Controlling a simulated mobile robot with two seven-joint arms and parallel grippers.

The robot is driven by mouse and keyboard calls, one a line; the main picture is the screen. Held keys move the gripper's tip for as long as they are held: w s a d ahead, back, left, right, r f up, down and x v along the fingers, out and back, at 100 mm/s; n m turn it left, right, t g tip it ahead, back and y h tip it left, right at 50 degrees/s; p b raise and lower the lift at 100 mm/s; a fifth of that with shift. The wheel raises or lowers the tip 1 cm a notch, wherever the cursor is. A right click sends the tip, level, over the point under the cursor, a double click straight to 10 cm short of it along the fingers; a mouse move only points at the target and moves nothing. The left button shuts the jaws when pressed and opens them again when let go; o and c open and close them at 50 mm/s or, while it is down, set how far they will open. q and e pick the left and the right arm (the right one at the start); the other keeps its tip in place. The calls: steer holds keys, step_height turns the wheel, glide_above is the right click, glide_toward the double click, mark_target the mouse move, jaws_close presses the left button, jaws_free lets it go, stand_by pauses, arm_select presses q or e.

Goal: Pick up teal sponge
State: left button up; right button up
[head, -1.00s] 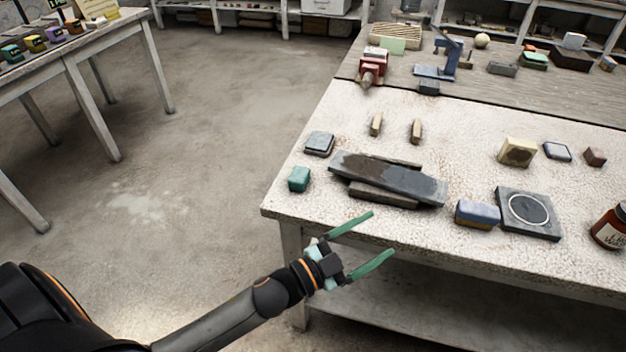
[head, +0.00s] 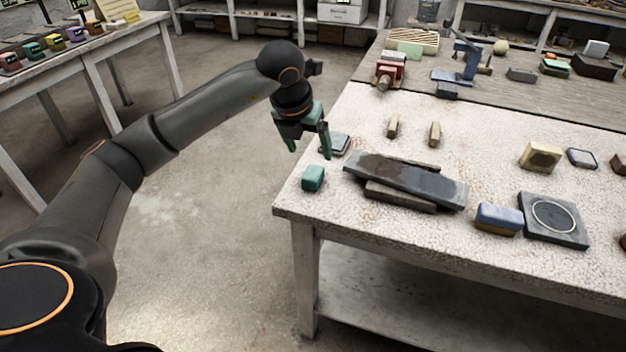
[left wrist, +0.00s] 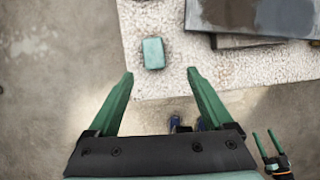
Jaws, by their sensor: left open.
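The teal sponge (head: 313,178) is a small block on the near left corner of the pale table (head: 480,255). In the left wrist view the sponge (left wrist: 153,53) lies just beyond the fingertips, between their lines, with nothing covering it. My left gripper (head: 309,153) is open and empty, its green fingers pointing down near the table's left edge, above and apart from the sponge. In the left wrist view its two fingers (left wrist: 160,76) are spread wide. My right gripper (left wrist: 265,134) shows small at the lower right of that view, with its fingers apart and nothing between them.
A dark slab (head: 405,180) rests on another block right of the sponge. A grey-topped block (head: 334,143) lies close behind the gripper. A blue block (head: 499,218) and a square plate with a ring (head: 554,217) are further right. Open floor lies left of the table.

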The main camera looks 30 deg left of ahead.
arm_select(q)
steer(key=a, duration=0.2)
glide_above(314, 171)
steer(key=s, duration=0.2)
steer(key=shift+y, duration=0.3)
steer(key=f, duration=0.5)
steer(key=shift+a+f, duration=0.2)
steer(key=shift+f, duration=0.05)
steer(key=shift+d+x, duration=0.2)
steer(key=shift+x, duration=1.25)
steer(key=shift+d+x, duration=0.2)
steer(key=shift+x, duration=1.2)
jaws_close()
